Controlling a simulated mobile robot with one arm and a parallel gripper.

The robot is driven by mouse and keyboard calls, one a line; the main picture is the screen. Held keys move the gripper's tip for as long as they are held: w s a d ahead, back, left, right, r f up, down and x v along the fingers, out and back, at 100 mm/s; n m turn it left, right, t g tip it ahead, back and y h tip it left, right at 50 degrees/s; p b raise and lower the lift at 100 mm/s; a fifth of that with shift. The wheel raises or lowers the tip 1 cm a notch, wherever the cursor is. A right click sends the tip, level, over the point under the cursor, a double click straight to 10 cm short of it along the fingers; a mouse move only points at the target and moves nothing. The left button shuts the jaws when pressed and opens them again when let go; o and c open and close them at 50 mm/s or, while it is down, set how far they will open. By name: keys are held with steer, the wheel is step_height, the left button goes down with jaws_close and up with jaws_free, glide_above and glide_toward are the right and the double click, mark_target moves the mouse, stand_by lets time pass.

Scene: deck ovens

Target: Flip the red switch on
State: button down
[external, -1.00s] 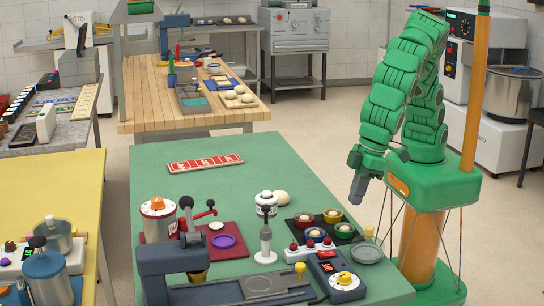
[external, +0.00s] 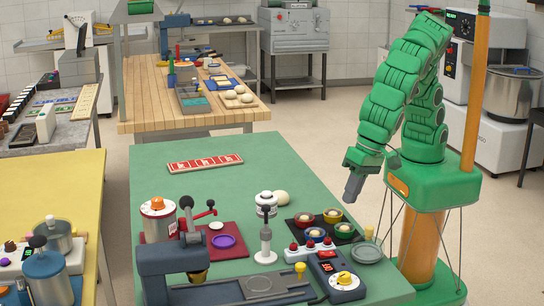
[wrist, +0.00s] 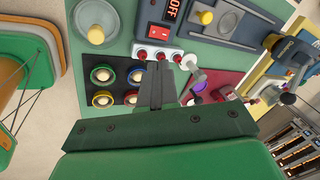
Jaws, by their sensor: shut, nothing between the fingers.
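A dark unit with a yellow dial (external: 344,279) stands beside the box. Its display reads OFF (wrist: 172,10) in the wrist view. My gripper (external: 353,190) is shut and empty, pointing down above the table's right side, apart from the box.
A dark tray (external: 292,228) with several coloured cups lies behind the box. A round grey dish (external: 368,252) is to its right. A white-and-grey upright tool (external: 265,245) stands to its left. The table around the red card (external: 205,163) is mostly clear.

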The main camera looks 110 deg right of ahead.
mark_target(323, 253)
steer(key=m, duration=0.5)
steer(key=shift+w+d, duration=0.1)
steer(key=shift+w, duration=0.15)
steer(key=x, duration=1.4)
steer(key=shift+w, duration=0.15)
stand_by(0.4)
